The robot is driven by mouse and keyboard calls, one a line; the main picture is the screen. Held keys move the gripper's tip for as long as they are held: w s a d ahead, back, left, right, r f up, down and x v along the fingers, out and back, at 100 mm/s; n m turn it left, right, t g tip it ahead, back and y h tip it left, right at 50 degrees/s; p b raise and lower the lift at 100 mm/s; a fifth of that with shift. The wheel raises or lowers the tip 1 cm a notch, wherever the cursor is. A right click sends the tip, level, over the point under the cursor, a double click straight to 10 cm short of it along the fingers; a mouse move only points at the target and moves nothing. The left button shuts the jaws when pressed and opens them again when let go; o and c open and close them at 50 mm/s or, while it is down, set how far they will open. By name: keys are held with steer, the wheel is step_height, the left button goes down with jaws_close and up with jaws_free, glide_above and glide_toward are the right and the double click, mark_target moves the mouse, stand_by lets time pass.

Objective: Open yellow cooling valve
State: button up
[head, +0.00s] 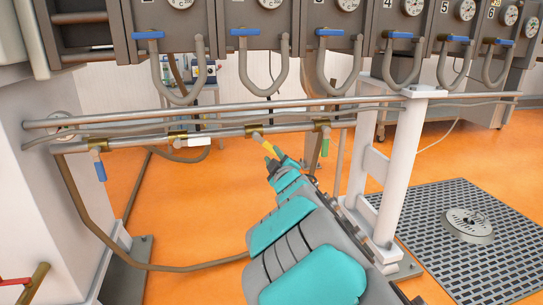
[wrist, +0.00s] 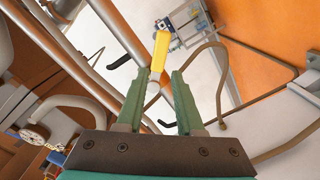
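The yellow cooling valve handle (head: 269,147) hangs from a brass fitting on the lower horizontal pipe in the head view. It slants down and to the right. In the wrist view the yellow handle (wrist: 160,50) appears at and beyond the fingertips, in line with the gap between them. My gripper (head: 275,163) is at the handle's lower end in the head view. In the wrist view my gripper (wrist: 161,73) has its two green fingers apart, with a visible gap. Whether either finger touches the handle cannot be told.
On the same pipe (head: 225,137) are a blue handle (head: 100,171) hanging down, a white handle (head: 192,142) lying along the pipe, and a green handle (head: 325,147) hanging down. A second pipe (head: 220,112) runs just above. A white post (head: 402,160) stands right of my arm.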

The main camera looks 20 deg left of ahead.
mark_target(265, 143)
steer(key=n+p, duration=0.1)
steer(key=n, duration=0.1)
steer(key=d+n+p, duration=0.1)
steer(key=n, duration=0.1)
steer(key=shift+g, duration=0.4)
steer(key=shift+c, duration=1.4)
steer(key=n+p, duration=0.1)
steer(key=n, duration=0.1)
steer(key=n+p, duration=0.1)
steer(key=n, duration=0.1)
steer(key=f+n+g+p, duration=0.1)
steer(key=shift+s+d+n+y, duration=0.3)
steer(key=shift+s+n, duration=0.05)
steer(key=shift+n, duration=0.05)
jaws_close()
steer(key=w+a+f+n+g+p, duration=0.2)
steer(key=w+a+f+n+p, duration=0.25)
steer(key=a+n, duration=0.35)
steer(key=shift+n+y, duration=0.4)
steer(key=shift+n, duration=0.2)
steer(key=shift+w+d+r+p, duration=0.15)
steer(key=shift+d+r+p, duration=0.2)
steer(key=shift+d, duration=0.3)
steer(key=shift+w+d+r+p, duration=0.2)
steer(key=shift+d+r, duration=0.3)
steer(key=shift+d, duration=0.15)
steer(key=shift+w+d+r+p, duration=0.15)
steer(key=shift+d+r+p, duration=0.2)
steer(key=shift+d, duration=0.3)
